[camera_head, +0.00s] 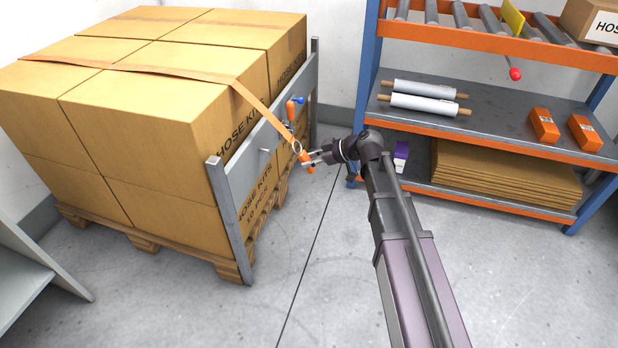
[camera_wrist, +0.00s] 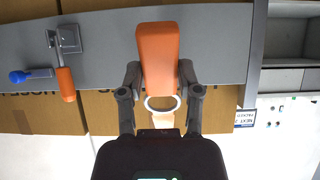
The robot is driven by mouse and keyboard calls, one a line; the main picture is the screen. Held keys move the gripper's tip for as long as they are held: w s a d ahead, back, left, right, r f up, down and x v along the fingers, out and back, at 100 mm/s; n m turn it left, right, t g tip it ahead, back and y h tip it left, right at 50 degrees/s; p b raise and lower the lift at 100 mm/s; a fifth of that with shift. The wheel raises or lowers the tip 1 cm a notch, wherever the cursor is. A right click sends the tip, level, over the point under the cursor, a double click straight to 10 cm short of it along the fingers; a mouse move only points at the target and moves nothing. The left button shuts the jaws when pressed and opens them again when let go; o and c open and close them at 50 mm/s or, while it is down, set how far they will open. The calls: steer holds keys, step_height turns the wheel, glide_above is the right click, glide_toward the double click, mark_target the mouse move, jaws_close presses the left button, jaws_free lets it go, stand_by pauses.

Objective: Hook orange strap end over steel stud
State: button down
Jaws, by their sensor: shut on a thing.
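My gripper (camera_head: 308,160) is shut on the orange strap end (camera_head: 306,162), whose orange tab also shows between the fingers in the wrist view (camera_wrist: 158,55). A metal ring (camera_wrist: 162,103) sits at the tab's lower end there. The orange strap (camera_head: 180,73) runs over the boxes and down to the ring. The steel stud (camera_head: 265,149) sticks out of the grey rail (camera_head: 245,165), left of my gripper in the head view. The strap end is apart from it. I cannot make out the stud in the wrist view.
A bracket with an orange handle (camera_wrist: 66,84) and a blue knob (camera_wrist: 17,77) is on the rail; it also shows in the head view (camera_head: 290,110). Stacked cartons (camera_head: 130,110) stand behind the rail. A shelf rack (camera_head: 490,130) stands right. The floor in front is clear.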

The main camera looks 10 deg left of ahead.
steer(key=shift+w+a+f+y+b, duration=0.15)
steer(key=shift+a+f+y+b, duration=0.1)
steer(key=shift+f+b, duration=0.4)
steer(key=shift+w+a+f+y+b, duration=0.1)
steer(key=shift+w+f+y+b, duration=0.1)
steer(key=shift+f+b, duration=0.45)
steer(key=shift+w+a+f+y+b, duration=0.2)
steer(key=shift+f+b, duration=0.25)
steer(key=shift+b, duration=0.4)
steer(key=shift+a, duration=0.25)
steer(key=a+f+b, duration=0.1)
steer(key=a, duration=0.8)
steer(key=shift+w+f+b, duration=0.3)
stand_by(0.7)
steer(key=shift+c, duration=1)
jaws_free()
